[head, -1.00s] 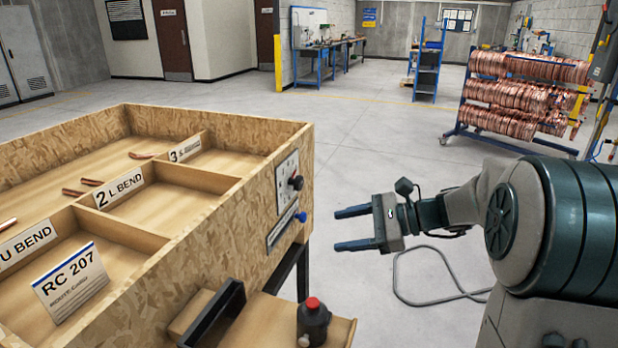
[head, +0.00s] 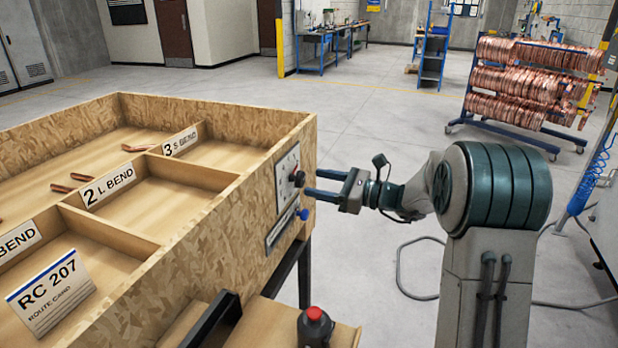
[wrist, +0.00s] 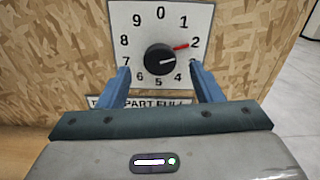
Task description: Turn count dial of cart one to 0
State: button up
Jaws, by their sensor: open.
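The wooden cart (head: 225,235) stands at left, with a white dial plate (head: 284,170) on its end wall. In the wrist view, the black count dial (wrist: 160,60) sits in a ring of numbers on the plate (wrist: 120,18), with 0 at the top. Its red pointer (wrist: 180,46) points right and slightly up, close to 2. My gripper (head: 310,183) is open, its fingers pointing at the dial. In the wrist view my gripper (wrist: 159,68) has one finger on each side of the dial, with gaps; the right finger hides the number 3.
A copper coil rack (head: 525,82) stands at the back right.

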aim_at(303, 181)
jog(key=shift+x, duration=1.6)
jog(key=c, duration=1)
jog(key=shift+f, duration=0.15)
